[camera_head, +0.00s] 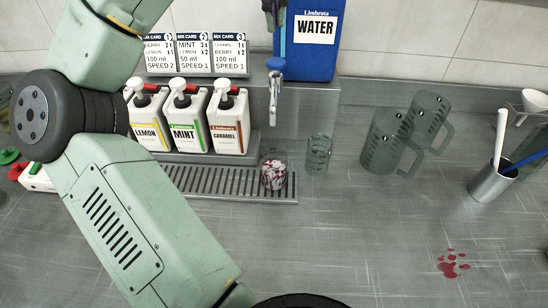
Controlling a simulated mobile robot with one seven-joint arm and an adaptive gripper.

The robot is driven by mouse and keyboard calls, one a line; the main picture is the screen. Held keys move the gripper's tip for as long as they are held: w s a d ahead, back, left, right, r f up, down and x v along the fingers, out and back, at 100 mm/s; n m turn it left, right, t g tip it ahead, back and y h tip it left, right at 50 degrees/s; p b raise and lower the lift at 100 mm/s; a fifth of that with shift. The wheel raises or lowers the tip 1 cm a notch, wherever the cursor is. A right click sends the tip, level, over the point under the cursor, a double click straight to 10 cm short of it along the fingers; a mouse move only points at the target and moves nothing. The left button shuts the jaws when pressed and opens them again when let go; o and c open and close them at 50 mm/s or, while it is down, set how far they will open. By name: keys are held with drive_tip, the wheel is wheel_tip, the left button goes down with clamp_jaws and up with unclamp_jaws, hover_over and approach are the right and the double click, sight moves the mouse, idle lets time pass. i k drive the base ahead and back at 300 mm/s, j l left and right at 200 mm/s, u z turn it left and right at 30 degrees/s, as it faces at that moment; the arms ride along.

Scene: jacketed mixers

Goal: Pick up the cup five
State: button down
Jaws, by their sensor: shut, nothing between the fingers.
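No label reading five is legible, so I cannot tell which vessel is cup five. A small clear cup (273,174) with dark red and white contents stands on the drip grate. An empty clear cup (318,154) with markings stands just right of it. Two larger clear jugs with handles stand further right, a nearer jug (386,143) and a farther jug (428,118); the nearer partly overlaps the farther. My green arm crosses the left side and runs out at the bottom edge. My gripper is out of view.
Lemon (148,136), mint (186,138) and caramel (228,136) pump bottles stand behind the drip grate (220,183). A blue water tank (311,55) and tap (274,90) are above. A metal holder (490,183) holds utensils. Red spill (453,264) marks the otherwise clear front right.

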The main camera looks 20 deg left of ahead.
sight(273, 160)
drive_tip(key=k, duration=1)
